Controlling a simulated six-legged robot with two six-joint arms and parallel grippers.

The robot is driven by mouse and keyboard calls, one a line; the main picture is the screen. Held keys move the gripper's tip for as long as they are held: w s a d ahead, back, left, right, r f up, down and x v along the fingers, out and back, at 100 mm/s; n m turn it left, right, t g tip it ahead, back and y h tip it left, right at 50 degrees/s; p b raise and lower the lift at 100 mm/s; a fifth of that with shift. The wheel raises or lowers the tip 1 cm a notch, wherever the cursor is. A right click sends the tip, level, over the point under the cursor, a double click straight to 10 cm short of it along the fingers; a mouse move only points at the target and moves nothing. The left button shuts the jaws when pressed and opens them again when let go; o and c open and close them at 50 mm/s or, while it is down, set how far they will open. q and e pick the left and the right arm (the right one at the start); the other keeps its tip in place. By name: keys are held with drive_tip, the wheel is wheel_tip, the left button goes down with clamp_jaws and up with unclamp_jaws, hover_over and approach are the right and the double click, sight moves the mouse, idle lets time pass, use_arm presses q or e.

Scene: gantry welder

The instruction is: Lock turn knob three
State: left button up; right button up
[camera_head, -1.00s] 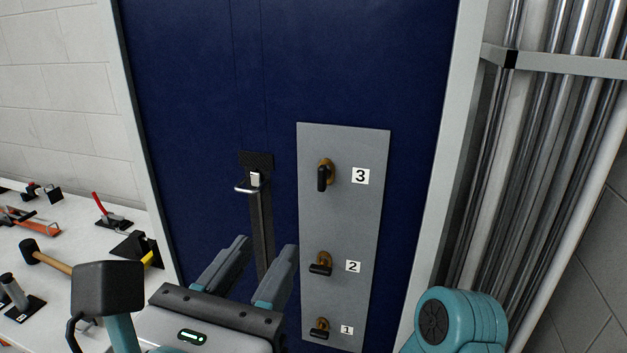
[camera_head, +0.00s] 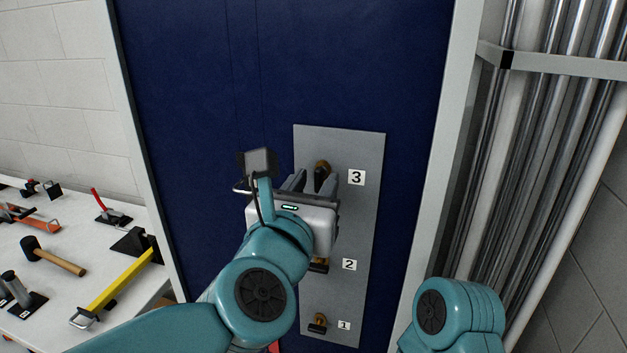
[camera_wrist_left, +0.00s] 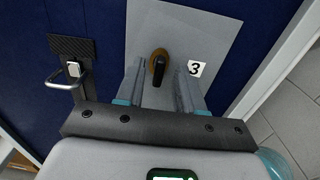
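Turn knob three (camera_head: 322,172) has a brass base and a black handle pointing down, beside the label 3 on the grey panel (camera_head: 352,225). It also shows in the left wrist view (camera_wrist_left: 158,66), upright between my fingers. My left gripper (camera_head: 322,183) is open, with one finger on each side of the knob and a gap on both sides in the wrist view. Knob two (camera_head: 318,266) is partly hidden by my gripper. Knob one (camera_head: 318,322) is at the bottom with its handle sideways. My right gripper is out of view; only part of my right arm shows at lower right.
The panel is on a dark blue door (camera_head: 300,60). A metal latch handle (camera_head: 240,188) sits just left of my gripper, and shows in the wrist view (camera_wrist_left: 62,82). A white table (camera_head: 60,290) with tools is at left. Metal pipes (camera_head: 545,150) stand at right.

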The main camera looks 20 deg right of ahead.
use_arm(q)
drive_tip(key=shift+w+d+f, duration=0.1)
drive_tip(key=shift+w+d, duration=0.05)
drive_tip(key=shift+w, duration=0.05)
drive_tip(key=shift+s, duration=0.1)
clamp_jaws()
drive_tip(key=shift+m, duration=0.4)
drive_tip(key=shift+m+b, duration=0.35)
drive_tip(key=shift+m, duration=0.75)
drive_tip(key=m, duration=0.3)
drive_tip(key=shift+m, duration=0.3)
drive_tip(key=m, duration=0.5)
drive_tip(key=shift+s, duration=0.1)
drive_tip(key=m+p, duration=0.1)
drive_tip(key=m, duration=0.5)
drive_tip(key=shift+f, duration=0.1)
drive_tip(key=shift+m, duration=0.3)
